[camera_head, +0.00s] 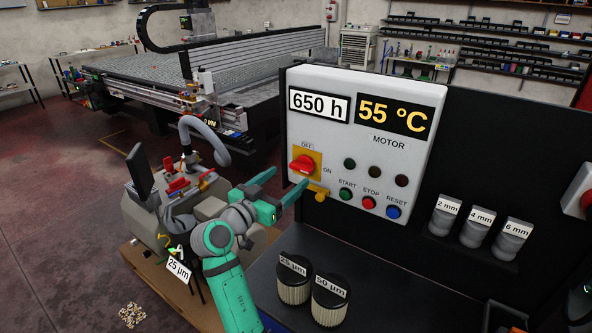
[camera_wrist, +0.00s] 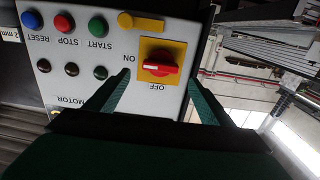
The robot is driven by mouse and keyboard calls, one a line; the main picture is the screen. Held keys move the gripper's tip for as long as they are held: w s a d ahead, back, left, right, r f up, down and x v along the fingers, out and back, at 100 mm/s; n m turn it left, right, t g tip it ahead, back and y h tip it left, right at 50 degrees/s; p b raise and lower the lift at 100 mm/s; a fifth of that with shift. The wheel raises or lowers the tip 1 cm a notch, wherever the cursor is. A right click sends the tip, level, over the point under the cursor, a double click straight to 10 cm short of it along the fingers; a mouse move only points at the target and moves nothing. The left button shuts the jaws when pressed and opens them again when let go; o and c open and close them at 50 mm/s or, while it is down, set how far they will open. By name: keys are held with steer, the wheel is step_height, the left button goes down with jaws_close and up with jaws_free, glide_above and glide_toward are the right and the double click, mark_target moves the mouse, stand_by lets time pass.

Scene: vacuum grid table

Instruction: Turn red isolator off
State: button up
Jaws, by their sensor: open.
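The red isolator (camera_head: 302,164) is a rotary knob on a yellow plate on the white control panel. OFF is printed above it and ON to its right. In the wrist view the panel is upside down, and the red isolator (camera_wrist: 158,67) lies level with its white mark towards ON. My gripper (camera_head: 290,178) is open and empty in front of the knob. In the wrist view the fingers of my gripper (camera_wrist: 160,80) reach towards the yellow plate, one on each side of it. I cannot tell whether they touch the panel.
A yellow tab (camera_head: 318,192) sits just below the isolator. Green START (camera_head: 345,194), red STOP (camera_head: 368,202) and blue RESET (camera_head: 393,212) buttons lie to the right. Two filter jars (camera_head: 293,280) stand on the dark shelf below. A grey pump with a hose (camera_head: 205,140) stands left.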

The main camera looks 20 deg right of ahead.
mark_target(299, 168)
steer(key=x, duration=0.6)
steer(key=shift+w+d, duration=0.15)
steer(key=shift+w, duration=0.05)
steer(key=shift+s+d, duration=0.1)
steer(key=shift+d, duration=0.05)
steer(key=c, duration=1)
